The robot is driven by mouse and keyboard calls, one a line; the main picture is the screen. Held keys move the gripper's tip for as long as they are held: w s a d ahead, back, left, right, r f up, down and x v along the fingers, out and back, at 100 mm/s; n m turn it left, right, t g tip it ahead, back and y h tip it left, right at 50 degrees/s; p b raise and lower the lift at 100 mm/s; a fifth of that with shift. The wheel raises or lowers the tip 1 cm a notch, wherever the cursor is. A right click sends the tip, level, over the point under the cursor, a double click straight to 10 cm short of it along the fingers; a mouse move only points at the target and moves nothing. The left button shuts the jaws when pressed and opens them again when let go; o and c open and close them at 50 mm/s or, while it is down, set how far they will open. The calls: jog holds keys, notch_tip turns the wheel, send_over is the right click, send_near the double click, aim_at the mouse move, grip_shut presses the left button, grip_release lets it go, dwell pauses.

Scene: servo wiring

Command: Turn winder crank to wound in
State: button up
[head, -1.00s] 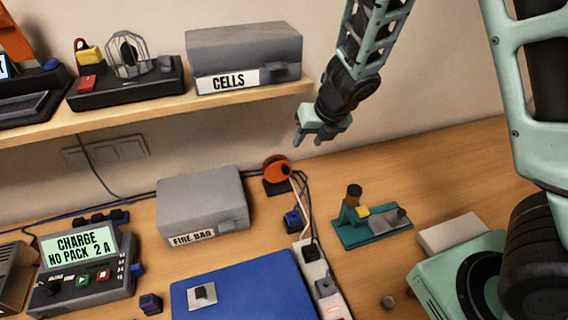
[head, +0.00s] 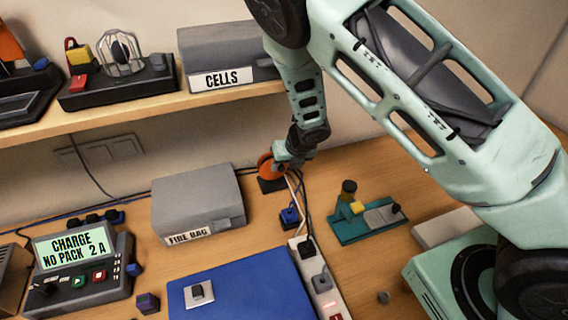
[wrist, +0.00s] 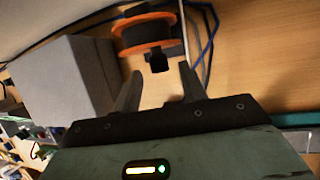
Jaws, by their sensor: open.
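The winder is an orange reel (head: 266,164) on a dark base (head: 271,185), standing at the back of the desk beside the grey fire bag box. In the wrist view the orange reel (wrist: 147,33) is just ahead of my gripper, with a small black crank knob (wrist: 158,62) between and slightly beyond the fingertips. My gripper (wrist: 158,80) is open, its two fingers apart with bare desk showing between them. In the head view my gripper (head: 284,160) covers the right part of the reel. I cannot tell whether a finger touches the knob.
The grey FIRE BAG box (head: 197,203) stands close to the left of the reel. White and dark cables (head: 297,200) run beside it to a power strip (head: 318,283). A shelf (head: 150,110) with the CELLS box (head: 222,60) is above. A teal tool stand (head: 368,224) is to the right.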

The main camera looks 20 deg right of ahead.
jog(key=shift+w+f, duration=0.15)
jog(key=shift+f, duration=0.25)
grip_shut()
jog(key=shift+f, duration=0.1)
